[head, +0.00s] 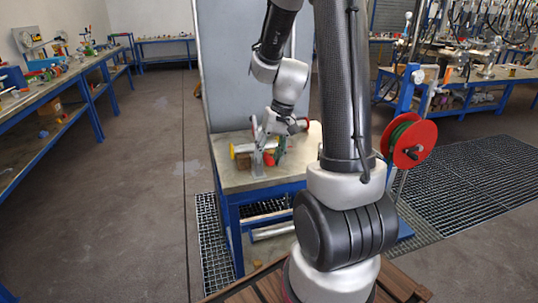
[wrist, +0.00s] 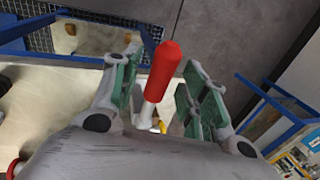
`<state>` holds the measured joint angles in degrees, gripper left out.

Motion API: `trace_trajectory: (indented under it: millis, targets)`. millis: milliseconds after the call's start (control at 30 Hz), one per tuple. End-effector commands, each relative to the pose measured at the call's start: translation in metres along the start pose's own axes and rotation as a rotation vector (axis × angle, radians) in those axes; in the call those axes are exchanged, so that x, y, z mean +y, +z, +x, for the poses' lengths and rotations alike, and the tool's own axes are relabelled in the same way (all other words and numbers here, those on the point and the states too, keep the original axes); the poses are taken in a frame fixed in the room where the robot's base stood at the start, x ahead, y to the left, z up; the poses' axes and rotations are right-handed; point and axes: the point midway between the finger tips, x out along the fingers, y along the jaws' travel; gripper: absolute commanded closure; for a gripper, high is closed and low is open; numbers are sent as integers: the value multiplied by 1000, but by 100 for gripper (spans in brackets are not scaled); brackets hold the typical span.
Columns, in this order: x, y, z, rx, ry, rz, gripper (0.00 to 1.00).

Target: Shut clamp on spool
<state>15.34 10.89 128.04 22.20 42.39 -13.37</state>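In the wrist view a red handle (wrist: 167,68) on a pale metal shaft stands between the two green-padded fingers of my gripper (wrist: 163,88). The fingers are open, with gaps on both sides of the handle. In the head view my gripper (head: 277,123) is low over the workbench, at the clamp (head: 258,157), a small grey piece beside the spool. The spool (head: 243,148) lies across the bench, with a yellow left end. A red part (head: 269,158) shows close to the clamp. Whether the clamp is shut cannot be told at this size.
The workbench (head: 228,178) has blue legs and a grey panel (head: 228,70) behind it. A red reel (head: 413,144) stands at the right, near my arm. Long benches with clutter (head: 45,95) line the left. Floor grating (head: 470,185) lies at right; the left floor is clear.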

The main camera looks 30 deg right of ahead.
Motion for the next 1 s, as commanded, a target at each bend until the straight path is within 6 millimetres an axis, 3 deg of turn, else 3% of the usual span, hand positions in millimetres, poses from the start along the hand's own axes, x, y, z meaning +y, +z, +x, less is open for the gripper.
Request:
trace_trajectory:
  millis: [33, 233, 667, 1000]
  targets:
    - [0, 0, 0, 0, 0, 0, 63]
    - [0, 0, 0, 0, 0, 0, 100]
    - [-1, -2, -4, -40, 2, 10, 100]
    - [-4, -8, -23, -261, 13, 70, 100]
